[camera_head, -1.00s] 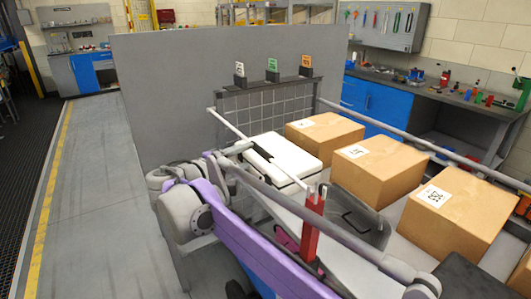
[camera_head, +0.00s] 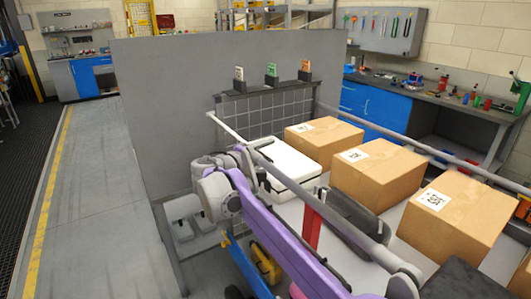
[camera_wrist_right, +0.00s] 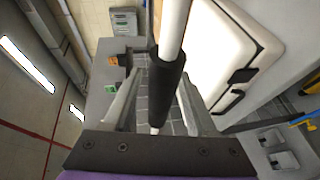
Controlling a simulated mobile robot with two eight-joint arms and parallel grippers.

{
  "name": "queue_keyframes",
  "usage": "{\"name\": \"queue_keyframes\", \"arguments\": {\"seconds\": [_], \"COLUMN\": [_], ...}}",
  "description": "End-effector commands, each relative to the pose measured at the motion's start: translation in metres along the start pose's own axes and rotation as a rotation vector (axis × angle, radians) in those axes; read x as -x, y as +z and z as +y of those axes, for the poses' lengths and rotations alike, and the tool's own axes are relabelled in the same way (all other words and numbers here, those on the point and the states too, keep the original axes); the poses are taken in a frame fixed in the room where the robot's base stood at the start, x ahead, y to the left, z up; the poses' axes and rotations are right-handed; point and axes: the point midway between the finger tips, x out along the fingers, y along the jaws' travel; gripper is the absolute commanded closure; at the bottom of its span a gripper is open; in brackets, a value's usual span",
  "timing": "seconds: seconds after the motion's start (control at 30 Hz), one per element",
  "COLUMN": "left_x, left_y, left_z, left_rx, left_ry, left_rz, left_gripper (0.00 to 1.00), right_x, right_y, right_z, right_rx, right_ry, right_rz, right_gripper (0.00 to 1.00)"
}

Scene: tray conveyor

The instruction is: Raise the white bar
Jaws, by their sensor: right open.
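The white bar (camera_head: 225,127) runs slantwise along the near left end of the conveyor in the head view. In the right wrist view, the white bar (camera_wrist_right: 174,28) carries a black sleeve (camera_wrist_right: 166,85). My right gripper (camera_wrist_right: 159,88) is open, with one finger on each side of the sleeve; I cannot tell whether either finger touches it. In the head view, my right gripper (camera_head: 250,158) is at the bar's near part, and the wrist partly hides it. My left gripper is not in view.
A white case (camera_head: 290,160) lies beside the bar, with cardboard boxes (camera_head: 375,172) to its right. A grey rail (camera_head: 335,215) and a red post (camera_head: 312,231) stand close to my right arm. A tall grey panel (camera_head: 165,100) rises behind. The left floor is clear.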

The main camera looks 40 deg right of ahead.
Motion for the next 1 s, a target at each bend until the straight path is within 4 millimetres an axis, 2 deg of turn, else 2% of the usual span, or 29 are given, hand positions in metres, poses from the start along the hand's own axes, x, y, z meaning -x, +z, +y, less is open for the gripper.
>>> {"name": "queue_keyframes", "arguments": {"seconds": [0.03, 0.3, 0.33, 1.0], "left_x": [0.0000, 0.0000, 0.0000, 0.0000], "left_y": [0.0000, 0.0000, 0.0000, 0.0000], "left_z": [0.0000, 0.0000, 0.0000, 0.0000], "left_rx": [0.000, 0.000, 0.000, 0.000], "left_ry": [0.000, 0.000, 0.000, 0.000], "left_rz": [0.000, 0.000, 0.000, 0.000], "left_gripper": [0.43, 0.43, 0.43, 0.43], "right_x": [0.0002, 0.0004, 0.0004, 0.0005], "right_y": [0.0000, 0.0000, 0.0000, 0.0000], "right_z": [0.0000, 0.0000, 0.0000, -0.0003], "right_rx": [0.000, 0.000, 0.000, 0.000], "right_ry": [0.000, 0.000, 0.000, -0.001], "right_rz": [0.000, 0.000, 0.000, 0.000], "right_gripper": [0.48, 0.97, 1.00, 1.00]}}
